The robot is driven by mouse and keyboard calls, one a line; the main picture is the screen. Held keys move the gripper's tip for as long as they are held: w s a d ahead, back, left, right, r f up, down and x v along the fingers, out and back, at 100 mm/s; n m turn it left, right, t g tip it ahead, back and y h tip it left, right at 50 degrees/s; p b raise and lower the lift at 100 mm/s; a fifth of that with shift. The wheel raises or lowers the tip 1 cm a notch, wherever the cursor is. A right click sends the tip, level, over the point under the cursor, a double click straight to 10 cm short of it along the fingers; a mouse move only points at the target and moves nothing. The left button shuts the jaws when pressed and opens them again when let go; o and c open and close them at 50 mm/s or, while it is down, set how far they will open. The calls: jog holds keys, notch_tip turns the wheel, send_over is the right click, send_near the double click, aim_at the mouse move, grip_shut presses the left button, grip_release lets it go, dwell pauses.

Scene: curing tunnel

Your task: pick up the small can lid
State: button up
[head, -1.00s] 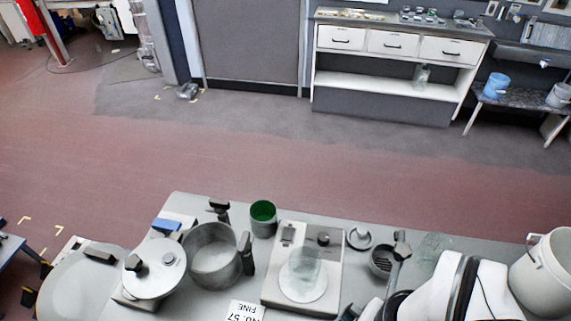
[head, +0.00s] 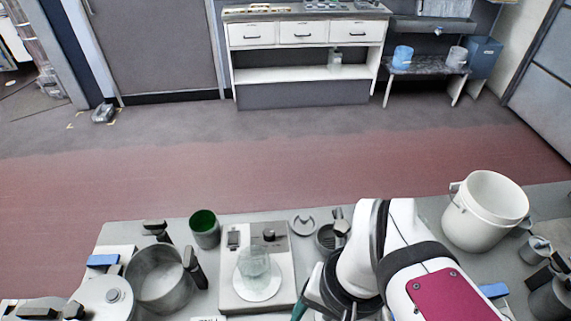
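A small round silvery lid (head: 302,223) lies flat on the grey bench, at its far side behind the scale's right corner. It looks like the small can lid, with a dark crescent on its top. My gripper (head: 303,307) shows only in part at the bottom edge, as dark and teal pieces beside the scale. It is nearer the camera than the lid and well apart from it. Its fingertips are cut off or hidden by my white arm, so its opening and anything in it cannot be seen.
A scale (head: 228,285) with a clear beaker (head: 254,262) stands left of my arm. A green-lined can (head: 205,229), a metal pot (head: 160,279) and a dark strainer-like cup (head: 325,238) stand nearby. A white bucket (head: 485,211) stands at right.

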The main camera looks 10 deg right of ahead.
jog(key=w+d+r+m, duration=0.2)
jog(key=w+r+m, duration=0.1)
jog(key=w, duration=1.1)
jog(key=m+h, duration=0.2)
jog(key=m, duration=0.5)
send_over(304, 216)
notch_tip(304, 216, down, 9)
notch_tip(304, 216, down, 15)
jog(key=shift+f, duration=0.1)
grip_shut()
